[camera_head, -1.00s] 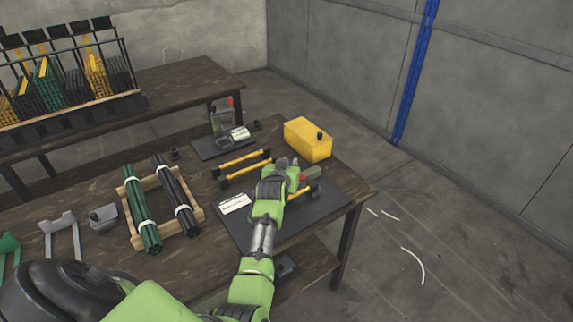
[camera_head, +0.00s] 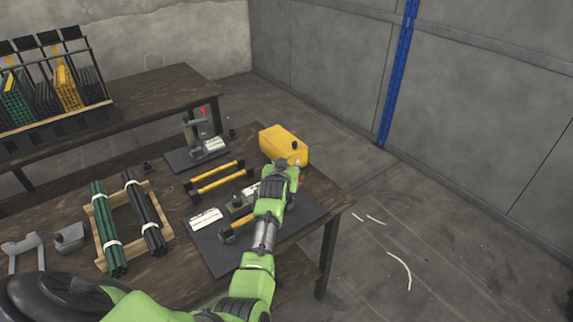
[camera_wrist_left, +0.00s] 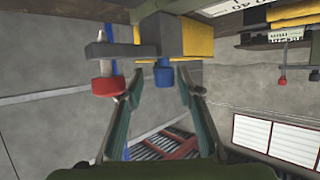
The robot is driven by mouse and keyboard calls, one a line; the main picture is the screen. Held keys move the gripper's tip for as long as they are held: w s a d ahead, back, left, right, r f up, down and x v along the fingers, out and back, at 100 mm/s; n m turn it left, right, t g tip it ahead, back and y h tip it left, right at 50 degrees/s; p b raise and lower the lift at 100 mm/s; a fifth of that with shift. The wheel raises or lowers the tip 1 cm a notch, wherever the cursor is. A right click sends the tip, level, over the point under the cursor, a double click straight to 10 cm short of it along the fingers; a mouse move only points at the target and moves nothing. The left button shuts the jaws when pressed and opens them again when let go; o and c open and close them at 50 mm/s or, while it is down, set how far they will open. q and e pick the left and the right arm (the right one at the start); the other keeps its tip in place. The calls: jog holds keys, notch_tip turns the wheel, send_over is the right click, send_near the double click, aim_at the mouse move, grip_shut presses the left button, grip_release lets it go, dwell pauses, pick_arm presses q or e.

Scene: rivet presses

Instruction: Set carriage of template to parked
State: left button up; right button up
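On the dark mat (camera_head: 290,222) in the head view stands a fixture with a yellow rail (camera_head: 243,219) and a dark end block (camera_head: 226,236). A grey-green block (camera_head: 239,204) shows behind that rail; I cannot tell whether it is the carriage. My left gripper (camera_head: 283,166) reaches over the mat, and its arm hides the fixture's right part. In the left wrist view the two fingers are apart. A blue knob (camera_wrist_left: 163,75) under a dark grey block (camera_wrist_left: 158,36) shows between them, not clearly touched. A red knob (camera_wrist_left: 108,86) is at the left finger. My right gripper is out of view.
A yellow box (camera_head: 284,143) stands close behind my left gripper. Two yellow bars (camera_head: 218,171) and a small press (camera_head: 196,135) are behind the mat. Bundled green rods (camera_head: 106,225) and black rods (camera_head: 146,212) lie in a wooden frame to the left.

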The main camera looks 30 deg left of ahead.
pick_arm(q)
jog(key=shift+s+a, duration=0.1)
jog(key=shift+s+d+r, duration=0.15)
jog(key=shift+s+d, duration=0.05)
jog(key=shift+s, duration=0.15)
jog(key=v, duration=0.6)
jog(key=shift+s+d, duration=0.2)
jog(key=shift+s, duration=0.05)
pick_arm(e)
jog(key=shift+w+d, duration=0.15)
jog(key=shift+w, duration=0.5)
pick_arm(q)
jog(key=shift+r, duration=0.1)
